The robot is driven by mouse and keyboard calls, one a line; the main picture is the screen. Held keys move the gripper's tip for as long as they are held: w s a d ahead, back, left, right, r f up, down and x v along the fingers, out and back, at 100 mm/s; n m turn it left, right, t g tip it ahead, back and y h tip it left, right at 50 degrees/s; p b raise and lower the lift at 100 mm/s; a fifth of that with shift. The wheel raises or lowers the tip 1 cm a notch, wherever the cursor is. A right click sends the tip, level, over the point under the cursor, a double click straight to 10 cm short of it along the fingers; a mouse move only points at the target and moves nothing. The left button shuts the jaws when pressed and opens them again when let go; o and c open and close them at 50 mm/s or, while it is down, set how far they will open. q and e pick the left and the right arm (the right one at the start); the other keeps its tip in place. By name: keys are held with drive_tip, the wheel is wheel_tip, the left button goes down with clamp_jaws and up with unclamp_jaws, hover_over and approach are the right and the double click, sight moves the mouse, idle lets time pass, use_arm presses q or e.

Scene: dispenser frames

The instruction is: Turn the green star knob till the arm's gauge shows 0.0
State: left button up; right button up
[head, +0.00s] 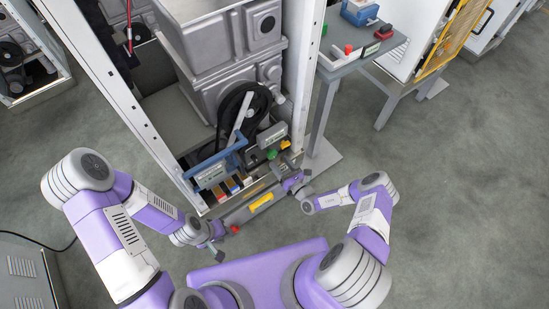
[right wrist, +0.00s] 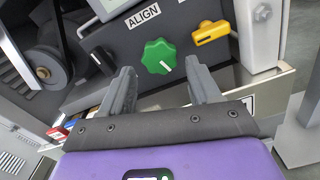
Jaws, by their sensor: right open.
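A grey box with a label (head: 272,136) stands above the knob in the head view; no gauge reading is legible. My left gripper (head: 217,246) is low at the left, by the frame's front edge, too small to read.
A yellow handle (right wrist: 211,32) is just right of the knob. A black belt wheel (head: 243,112) and a blue handle (head: 215,160) are to its left. The white frame post (head: 303,80) rises close on the right. Open floor (head: 440,200) lies further right.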

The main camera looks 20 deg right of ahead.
sight(273, 156)
drive_tip(key=shift+b+x, duration=0.6)
drive_tip(key=shift+x, duration=1.75)
drive_tip(key=shift+c, duration=0.3)
drive_tip(key=c, duration=0.7)
